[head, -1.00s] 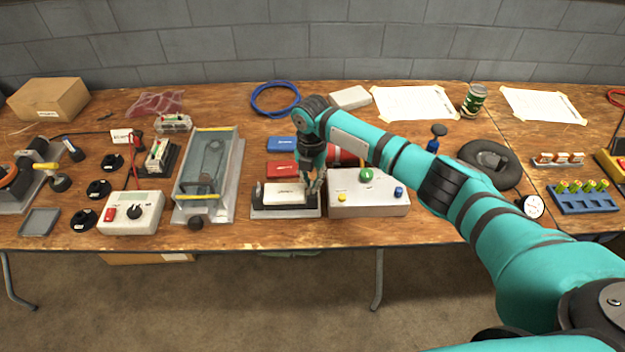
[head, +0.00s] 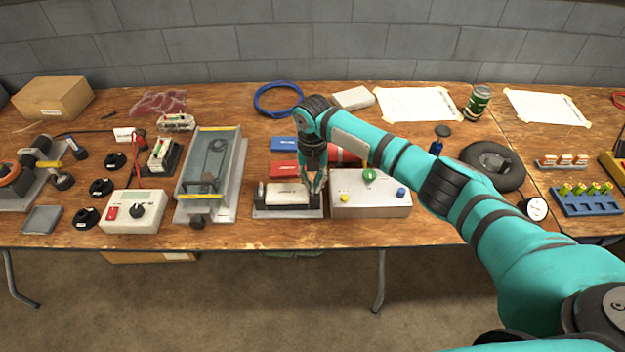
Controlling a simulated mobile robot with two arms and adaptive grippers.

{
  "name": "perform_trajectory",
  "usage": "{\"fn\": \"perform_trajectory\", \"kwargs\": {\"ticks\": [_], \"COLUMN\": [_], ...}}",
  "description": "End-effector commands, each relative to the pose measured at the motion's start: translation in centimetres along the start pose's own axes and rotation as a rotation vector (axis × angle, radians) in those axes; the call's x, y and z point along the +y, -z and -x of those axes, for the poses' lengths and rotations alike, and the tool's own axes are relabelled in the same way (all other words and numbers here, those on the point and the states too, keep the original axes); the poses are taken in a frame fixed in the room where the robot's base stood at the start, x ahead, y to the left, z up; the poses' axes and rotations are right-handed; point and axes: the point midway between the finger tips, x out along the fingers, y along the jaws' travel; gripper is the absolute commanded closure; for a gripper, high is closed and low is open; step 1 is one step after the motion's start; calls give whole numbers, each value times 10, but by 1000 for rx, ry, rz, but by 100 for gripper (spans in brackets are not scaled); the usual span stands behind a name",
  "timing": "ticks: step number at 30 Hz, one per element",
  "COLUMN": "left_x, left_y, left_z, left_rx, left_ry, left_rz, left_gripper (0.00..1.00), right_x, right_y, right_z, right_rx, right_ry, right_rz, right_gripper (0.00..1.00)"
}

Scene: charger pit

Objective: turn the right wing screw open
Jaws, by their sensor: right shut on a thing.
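My right gripper (head: 314,186) points down at the right end of a small holder (head: 288,213) with a white labelled block (head: 287,195) in it. The gripper is shut at the holder's right end, where the right wing screw sits. The screw itself is hidden between the fingers, and how far it is turned cannot be told. A small upright part, likely the left wing screw (head: 261,190), shows at the holder's left end. My left gripper is not in view.
A grey box with coloured knobs (head: 372,205) stands close to the right of the gripper. Red (head: 283,169) and blue (head: 284,143) boxes lie behind the holder. A clear-covered tray (head: 208,180) stands to the left. The table front edge is just below the holder.

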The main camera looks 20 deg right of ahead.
Motion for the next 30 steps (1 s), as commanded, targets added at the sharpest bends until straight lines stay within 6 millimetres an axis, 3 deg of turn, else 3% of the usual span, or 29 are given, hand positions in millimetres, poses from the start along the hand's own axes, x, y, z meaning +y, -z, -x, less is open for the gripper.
{"fn": "perform_trajectory", "kwargs": {"ticks": [4, 6, 10, 20, 23, 30], "left_x": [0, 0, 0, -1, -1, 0], "left_y": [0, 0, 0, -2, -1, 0], "left_z": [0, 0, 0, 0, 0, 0], "left_rx": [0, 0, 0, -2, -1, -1], "left_ry": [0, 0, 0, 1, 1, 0], "left_rz": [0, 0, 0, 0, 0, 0], "left_gripper": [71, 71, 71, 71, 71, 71], "right_x": [1, 1, 1, 1, 1, 1], "right_y": [0, 0, 0, 0, -1, -1], "right_z": [1, 1, 1, 6, 19, 70], "right_rx": [-1, -1, -1, -2, -3, -5], "right_ry": [-2, -1, -1, -2, -3, -3], "right_rz": [2, 2, 1, 0, 1, 1], "right_gripper": [100, 86, 71, 71, 71, 71]}}
